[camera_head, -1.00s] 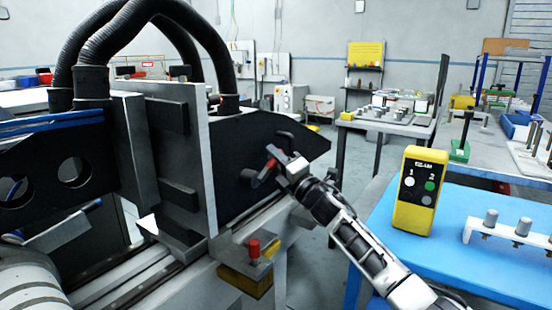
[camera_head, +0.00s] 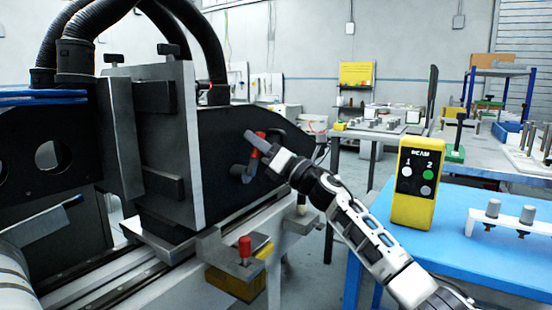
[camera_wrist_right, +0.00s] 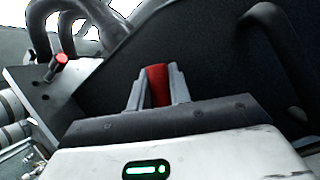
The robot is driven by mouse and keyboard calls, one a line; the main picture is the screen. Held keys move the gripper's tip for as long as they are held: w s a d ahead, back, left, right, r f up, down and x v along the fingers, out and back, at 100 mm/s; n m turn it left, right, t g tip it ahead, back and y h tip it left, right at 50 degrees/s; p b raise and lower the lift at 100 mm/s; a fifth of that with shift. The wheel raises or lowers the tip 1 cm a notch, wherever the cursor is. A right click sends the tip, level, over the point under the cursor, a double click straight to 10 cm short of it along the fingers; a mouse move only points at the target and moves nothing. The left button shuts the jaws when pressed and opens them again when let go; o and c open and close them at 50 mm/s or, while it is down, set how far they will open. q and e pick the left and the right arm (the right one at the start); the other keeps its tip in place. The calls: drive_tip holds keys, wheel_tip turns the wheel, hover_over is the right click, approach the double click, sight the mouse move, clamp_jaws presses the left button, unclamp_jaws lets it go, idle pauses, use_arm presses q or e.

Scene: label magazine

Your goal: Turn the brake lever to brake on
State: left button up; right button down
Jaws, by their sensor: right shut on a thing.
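The brake lever (camera_head: 241,171) is a grey crank with a red grip on the side of the black machine panel. My right gripper (camera_head: 256,143) is at the red grip. In the right wrist view, the gripper (camera_wrist_right: 157,84) has the red grip (camera_wrist_right: 157,86) between its two grey fingers and is shut on it. The lever's pivot and lower part are hidden from the wrist camera. My left gripper is not in view.
A dark curved handle (camera_head: 290,130) stands out from the black panel close to my right wrist. A red knob (camera_head: 245,246) stands at the machine's front. A yellow control box (camera_head: 415,205) is on the blue table (camera_head: 460,262) at right.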

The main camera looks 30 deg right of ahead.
drive_tip(key=n, duration=0.1)
drive_tip(key=n+y+b, duration=0.1)
drive_tip(key=a+n+g, duration=0.1)
drive_tip(key=shift+s+y, duration=0.25)
drive_tip(key=shift+y, duration=0.15)
use_arm(q)
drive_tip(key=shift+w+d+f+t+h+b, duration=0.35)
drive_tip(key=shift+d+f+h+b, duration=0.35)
drive_tip(key=shift+b, duration=0.6)
use_arm(e)
drive_tip(key=shift+s+a+r+n+g+y, duration=0.15)
drive_tip(key=shift+a+n+g+y, duration=0.2)
drive_tip(key=shift+n, duration=0.45)
drive_tip(key=shift+s+a+n+g+y, duration=0.2)
drive_tip(key=shift+a+n+g+y, duration=0.1)
drive_tip(key=shift+n, duration=0.5)
drive_tip(key=shift+s+a+r+n+g+y, duration=0.15)
drive_tip(key=shift+a+n+g+y, duration=0.15)
drive_tip(key=shift+n, duration=0.5)
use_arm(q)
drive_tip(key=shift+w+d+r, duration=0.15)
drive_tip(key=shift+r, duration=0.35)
use_arm(e)
drive_tip(key=shift+a+y, duration=0.1)
drive_tip(key=shift+y, duration=0.15)
drive_tip(key=c, duration=1.3)
unclamp_jaws()
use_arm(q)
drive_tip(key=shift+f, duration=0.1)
